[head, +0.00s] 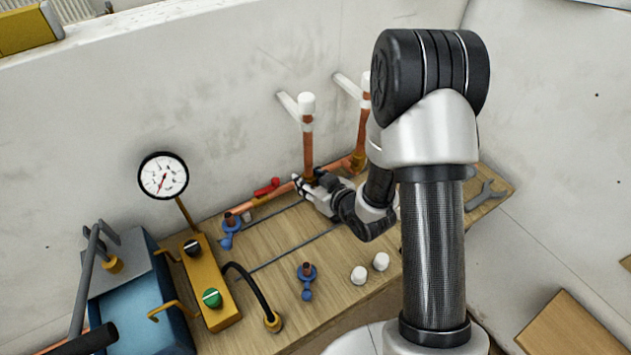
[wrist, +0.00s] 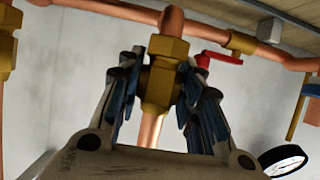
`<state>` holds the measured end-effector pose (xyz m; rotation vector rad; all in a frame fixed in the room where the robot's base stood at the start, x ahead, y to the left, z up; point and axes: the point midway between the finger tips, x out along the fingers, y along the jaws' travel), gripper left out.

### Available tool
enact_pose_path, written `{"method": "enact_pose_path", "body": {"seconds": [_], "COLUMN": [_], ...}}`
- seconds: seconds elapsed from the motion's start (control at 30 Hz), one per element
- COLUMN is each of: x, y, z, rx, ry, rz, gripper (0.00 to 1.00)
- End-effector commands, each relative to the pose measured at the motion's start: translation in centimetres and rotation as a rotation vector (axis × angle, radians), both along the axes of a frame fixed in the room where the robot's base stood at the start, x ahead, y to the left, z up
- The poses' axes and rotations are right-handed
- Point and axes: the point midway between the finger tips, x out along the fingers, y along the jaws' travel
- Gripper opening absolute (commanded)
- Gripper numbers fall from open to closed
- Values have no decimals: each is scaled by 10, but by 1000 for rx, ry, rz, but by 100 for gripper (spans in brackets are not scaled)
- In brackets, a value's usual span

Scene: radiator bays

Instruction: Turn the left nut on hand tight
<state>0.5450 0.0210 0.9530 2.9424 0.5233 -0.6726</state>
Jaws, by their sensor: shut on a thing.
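My gripper (head: 304,184) is at the foot of the left upright copper pipe (head: 308,150) in the head view. In the wrist view its two padded fingers (wrist: 160,88) are closed around the left brass nut (wrist: 158,82), one on each side. The nut sits around the upright pipe, against a brass fitting (wrist: 168,47) on the horizontal copper run. Any gap between nut and fitting is too small to tell. In the head view the gripper largely hides this nut. The right brass fitting (head: 357,162) stands at the foot of the right pipe; brass also shows at the wrist view's left edge (wrist: 6,52).
A red-handled valve (head: 267,187) is on the run left of my gripper. A pressure gauge (head: 163,176), a yellow manifold (head: 208,285) and a blue tank (head: 135,290) stand further left. Blue caps, two white caps (head: 359,275) and a spanner (head: 486,194) lie on the wooden board.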

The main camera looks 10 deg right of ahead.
Motion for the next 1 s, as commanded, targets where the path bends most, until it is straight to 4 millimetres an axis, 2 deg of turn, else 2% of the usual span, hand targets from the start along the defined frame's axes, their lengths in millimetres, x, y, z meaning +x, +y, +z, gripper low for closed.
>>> {"method": "enact_pose_path", "body": {"seconds": [0.3,0.67,0.7,1.0], "x": [-1,-1,-1,0], "y": [0,0,0,0], "z": [-2,-1,-2,-1], "rx": [0,-1,-1,-1], "ry": [4,4,4,2], "rz": [-85,-93,-97,-97], "gripper": [20,20,34,54]}}
